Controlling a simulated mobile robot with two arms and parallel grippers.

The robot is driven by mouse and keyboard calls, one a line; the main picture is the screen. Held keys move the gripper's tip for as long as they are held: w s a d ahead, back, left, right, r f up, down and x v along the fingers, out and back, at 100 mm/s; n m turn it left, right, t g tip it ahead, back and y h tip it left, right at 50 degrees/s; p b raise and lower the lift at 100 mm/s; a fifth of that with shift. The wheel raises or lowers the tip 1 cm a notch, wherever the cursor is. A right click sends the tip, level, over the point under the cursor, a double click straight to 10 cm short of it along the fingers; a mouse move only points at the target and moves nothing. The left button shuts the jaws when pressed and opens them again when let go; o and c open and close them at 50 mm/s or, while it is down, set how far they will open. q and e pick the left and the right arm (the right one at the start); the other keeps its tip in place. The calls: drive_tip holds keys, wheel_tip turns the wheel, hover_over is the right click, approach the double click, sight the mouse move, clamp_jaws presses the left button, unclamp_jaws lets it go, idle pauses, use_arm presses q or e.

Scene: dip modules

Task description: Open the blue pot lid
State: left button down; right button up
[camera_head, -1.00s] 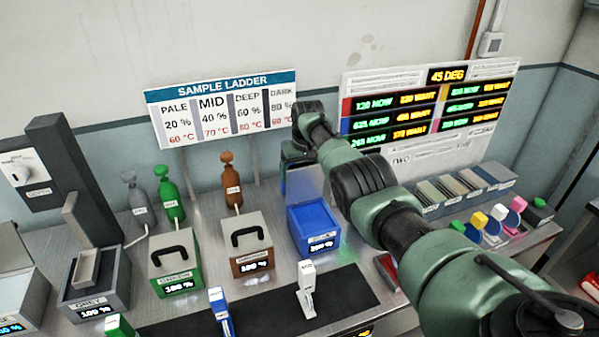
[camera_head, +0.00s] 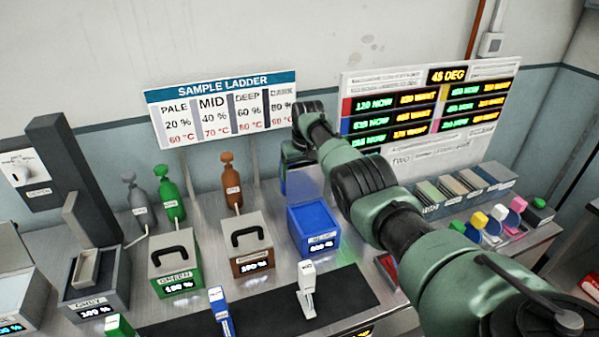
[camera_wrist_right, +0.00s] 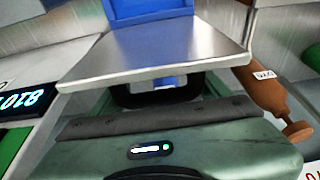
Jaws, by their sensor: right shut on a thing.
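The blue pot (camera_head: 313,232) stands on the steel bench, right of the brown pot. Its blue top is uncovered. Its grey lid (camera_head: 304,183) stands raised, roughly upright, at the pot's back edge. In the right wrist view the lid (camera_wrist_right: 160,45) is a flat metal plate with the blue pot (camera_wrist_right: 150,8) beyond it. My right gripper (camera_wrist_right: 160,88) is shut on the lid's black handle (camera_wrist_right: 158,97), behind the lid. In the head view its fingers are hidden behind the lid and my arm. My left gripper is not in view.
The brown pot (camera_head: 249,262) and green pot (camera_head: 176,280) have closed lids with black handles. Bottles (camera_head: 231,180) stand behind them. A dark mat (camera_head: 262,302) with white and blue clips lies in front. A readout board (camera_head: 432,110) is on the wall behind my arm.

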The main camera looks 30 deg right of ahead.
sight(301, 165)
drive_tip(key=shift+s+a+f, duration=0.1)
drive_tip(key=shift+s+f, duration=0.1)
drive_tip(key=shift+f, duration=0.2)
drive_tip(key=o, duration=1.9)
drive_tip(key=shift+o, duration=0.8)
drive_tip(key=shift+w, duration=0.25)
drive_tip(key=shift+v, duration=3.85)
drive_tip(key=shift+w, duration=0.15)
